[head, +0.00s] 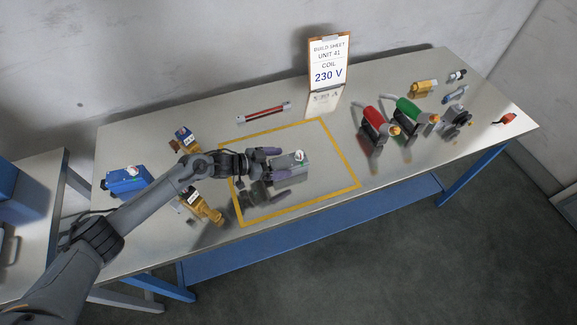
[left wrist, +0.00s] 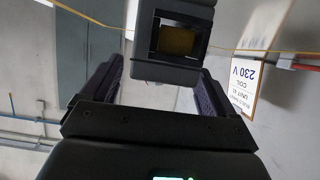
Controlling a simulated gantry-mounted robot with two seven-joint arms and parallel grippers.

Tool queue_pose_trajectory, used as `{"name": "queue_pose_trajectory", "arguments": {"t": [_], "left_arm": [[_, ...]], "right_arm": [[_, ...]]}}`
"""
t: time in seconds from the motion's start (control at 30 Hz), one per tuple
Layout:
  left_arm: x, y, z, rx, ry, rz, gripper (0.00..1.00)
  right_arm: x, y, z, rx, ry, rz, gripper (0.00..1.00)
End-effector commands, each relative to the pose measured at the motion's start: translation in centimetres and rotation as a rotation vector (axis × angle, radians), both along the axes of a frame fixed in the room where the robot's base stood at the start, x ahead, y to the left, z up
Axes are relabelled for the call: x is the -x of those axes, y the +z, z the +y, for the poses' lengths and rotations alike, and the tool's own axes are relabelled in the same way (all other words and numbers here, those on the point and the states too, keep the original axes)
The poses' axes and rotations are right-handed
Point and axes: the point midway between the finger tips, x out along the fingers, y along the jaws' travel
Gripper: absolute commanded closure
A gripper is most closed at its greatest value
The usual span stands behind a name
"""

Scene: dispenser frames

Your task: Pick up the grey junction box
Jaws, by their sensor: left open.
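The grey junction box (head: 296,163) lies inside the yellow taped outline on the table, with a small round red-and-white mark on its top. My left gripper (head: 273,164) is at the box's left end, its two purple-grey fingers apart. In the left wrist view the box (left wrist: 174,71) shows dark, with a square opening in its face, between and beyond the open fingers (left wrist: 157,82). I cannot tell whether a finger touches it. My right gripper is not in view.
Blue box (head: 127,181) and brass valves (head: 207,209) (head: 185,137) stand left. A red-striped bar (head: 264,112) and the build sheet reading 230 V (head: 327,62) are behind. Red (head: 374,116) and green (head: 409,108) handled tools and small parts stand right. The outline's front right is clear.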

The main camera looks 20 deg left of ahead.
Motion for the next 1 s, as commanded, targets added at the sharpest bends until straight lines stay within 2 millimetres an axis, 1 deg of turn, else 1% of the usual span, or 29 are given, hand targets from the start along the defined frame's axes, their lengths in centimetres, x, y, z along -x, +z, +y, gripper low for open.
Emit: {"name": "queue_pose_trajectory", "arguments": {"t": [0.03,0.13,0.4,0.57,0.8,0.83,0.87,1.0], "left_arm": [[-0.41,-0.18,-0.4,0.001,0.0,-0.001,0.12],[-0.75,-0.45,-0.81,0.0,0.0,0.0,0.12],[-0.86,-0.5,-0.93,0.0,0.0,0.0,0.12],[-0.85,-0.51,-0.92,0.0,0.0,0.0,0.36],[-0.83,-0.51,-0.91,-0.001,0.0,0.001,0.73],[-0.88,-0.42,-0.92,0.0,0.0,-0.001,0.75],[-0.88,-0.42,-0.92,0.0,0.0,-0.001,0.81],[-0.88,-0.41,-0.92,0.0,0.0,-0.001,0.81]], "right_arm": [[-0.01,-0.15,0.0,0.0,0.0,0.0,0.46],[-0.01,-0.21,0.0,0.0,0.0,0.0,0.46],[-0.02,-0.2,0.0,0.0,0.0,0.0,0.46],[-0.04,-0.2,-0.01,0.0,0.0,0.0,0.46],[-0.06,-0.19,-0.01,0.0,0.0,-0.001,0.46],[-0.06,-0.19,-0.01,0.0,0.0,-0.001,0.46],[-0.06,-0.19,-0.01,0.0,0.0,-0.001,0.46],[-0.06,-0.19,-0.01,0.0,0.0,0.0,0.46]]}}
